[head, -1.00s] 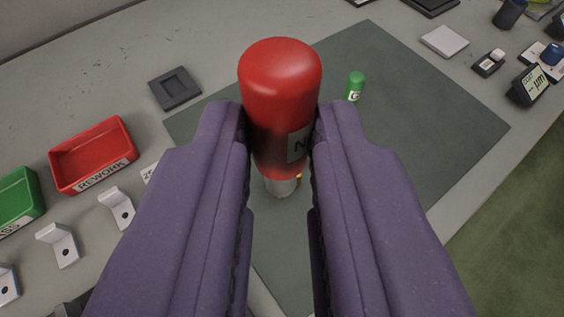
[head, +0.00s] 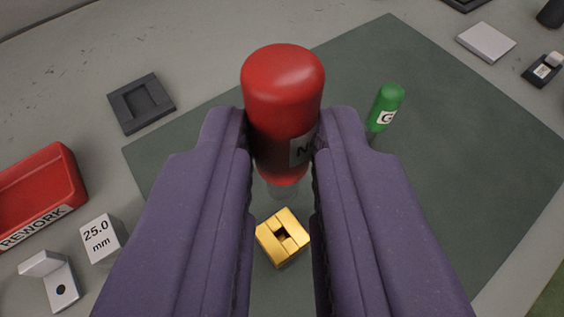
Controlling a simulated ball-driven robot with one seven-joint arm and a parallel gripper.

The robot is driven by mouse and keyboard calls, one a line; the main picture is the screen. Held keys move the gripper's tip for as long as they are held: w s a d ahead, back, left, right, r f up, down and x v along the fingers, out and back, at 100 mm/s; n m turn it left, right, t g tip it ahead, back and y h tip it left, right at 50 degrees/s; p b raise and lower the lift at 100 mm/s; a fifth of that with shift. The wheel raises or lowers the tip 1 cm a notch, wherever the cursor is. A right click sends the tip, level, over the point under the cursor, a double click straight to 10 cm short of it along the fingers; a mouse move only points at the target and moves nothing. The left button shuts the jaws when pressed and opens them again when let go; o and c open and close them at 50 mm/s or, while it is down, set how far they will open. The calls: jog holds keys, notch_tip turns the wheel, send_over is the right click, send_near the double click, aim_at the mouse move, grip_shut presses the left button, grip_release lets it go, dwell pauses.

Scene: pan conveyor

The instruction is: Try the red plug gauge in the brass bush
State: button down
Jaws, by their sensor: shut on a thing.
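The red plug gauge (head: 283,88) is held upright between the purple fingers of my gripper (head: 282,150), which is shut on its red handle. A white label shows partly on the handle beside the right finger. The gauge's pale metal end (head: 284,190) points down. The brass bush (head: 282,238) sits on the dark green mat (head: 440,190), below and a little nearer in the picture than the gauge's end. It is square with a dark opening in its top. The gauge appears above it and apart from it. The left finger hides part of the mat.
A green-handled gauge (head: 386,105) stands on the mat to the right. A red REWORK bin (head: 45,195), a 25.0 mm block (head: 103,240) and a metal bracket (head: 50,280) lie at left. A dark square holder (head: 140,102) is behind left. The mat's right side is clear.

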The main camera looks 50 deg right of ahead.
jog(key=shift+f+b, duration=3.3)
jog(key=shift+f, duration=0.75)
jog(key=shift+f, duration=0.2)
jog(key=shift+r, duration=0.15)
jog(key=shift+r+p, duration=2.7)
jog(key=shift+r, duration=0.25)
jog(key=shift+f, duration=0.1)
